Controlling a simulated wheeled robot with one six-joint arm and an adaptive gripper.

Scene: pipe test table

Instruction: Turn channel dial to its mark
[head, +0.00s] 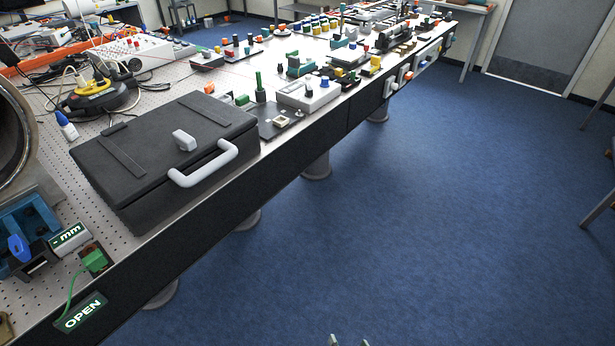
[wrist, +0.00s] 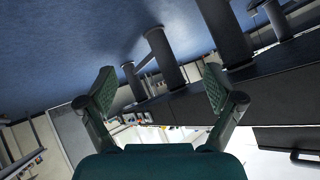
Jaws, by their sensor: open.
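I cannot tell for sure which part is the channel dial, and no mark can be made out. A light grey box (head: 309,95) with a blue knob (head: 325,82) and a small dark knob stands near the table's front edge, beyond the black case. My gripper (head: 349,342) shows only as two pale fingertips at the bottom edge of the head view, over the blue floor and well apart from the table. In the wrist view my gripper (wrist: 158,88) is open with nothing between its fingers. The table's side and legs show behind it.
A long perforated table (head: 262,165) carries a black case (head: 165,150) with a pale handle, and several small fixtures beyond it. A green OPEN sign (head: 80,312) is on the near front side. The blue floor (head: 430,210) right of the table is clear.

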